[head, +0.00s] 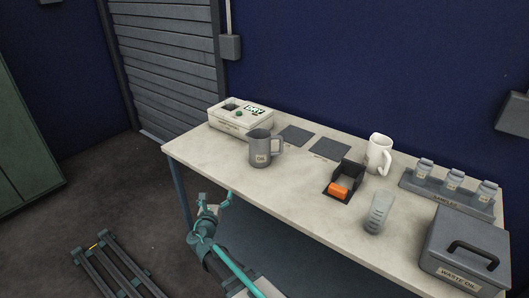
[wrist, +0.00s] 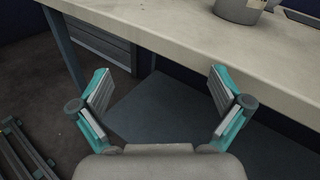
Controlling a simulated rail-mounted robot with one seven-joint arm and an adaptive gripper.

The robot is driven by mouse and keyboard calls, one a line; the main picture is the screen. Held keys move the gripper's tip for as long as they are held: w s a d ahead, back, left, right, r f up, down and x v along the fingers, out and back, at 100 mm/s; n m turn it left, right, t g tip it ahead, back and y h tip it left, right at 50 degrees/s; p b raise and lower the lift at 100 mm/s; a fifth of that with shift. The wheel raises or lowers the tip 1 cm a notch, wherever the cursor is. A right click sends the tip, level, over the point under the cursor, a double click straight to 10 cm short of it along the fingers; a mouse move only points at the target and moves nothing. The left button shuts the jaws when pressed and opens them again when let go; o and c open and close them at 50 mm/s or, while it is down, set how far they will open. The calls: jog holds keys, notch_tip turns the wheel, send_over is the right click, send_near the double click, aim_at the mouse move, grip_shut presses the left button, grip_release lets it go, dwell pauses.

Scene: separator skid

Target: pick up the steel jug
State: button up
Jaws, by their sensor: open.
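The steel jug (head: 260,149) is a grey cylinder with a handle on its right side and a label reading OIL. It stands upright on the table, towards the left end. In the wrist view, the bottom part of the jug (wrist: 240,10) shows at the top edge; its upper part is cut off. My gripper (wrist: 160,88) is open and empty, with its two teal-edged fingers wide apart. It is in front of the table's front edge and apart from the jug. In the head view, my arm with teal parts shows below the table edge.
On the table (head: 215,160) stand an analyser box (head: 240,115), two dark pads, a white jug (head: 379,154), a black tray with an orange item (head: 340,189), a clear beaker (head: 378,212), a rack of sample bottles (head: 452,181) and a waste oil box (head: 465,248).

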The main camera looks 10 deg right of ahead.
notch_tip(320, 180, up, 4)
jog(key=w+n+t, duration=0.1)
jog(key=w, duration=0.1)
jog(key=m+h+b, duration=0.1)
jog(key=m+h, duration=0.1)
jog(key=m, duration=0.2)
send_near(260, 146)
jog(key=shift+g, duration=0.4)
jog(key=w+f, duration=0.3)
jog(key=w, duration=0.1)
jog(key=shift+d, duration=0.25)
jog(key=shift+w+d+r, duration=0.1)
jog(key=shift+w+d, duration=0.1)
jog(key=shift+w, duration=0.1)
jog(key=p+x, duration=0.3)
jog(key=x, duration=0.7)
jog(key=shift+w, duration=0.15)
jog(key=c, duration=1.3)
jog(key=shift+r, duration=0.1)
jog(key=shift+c, duration=0.3)
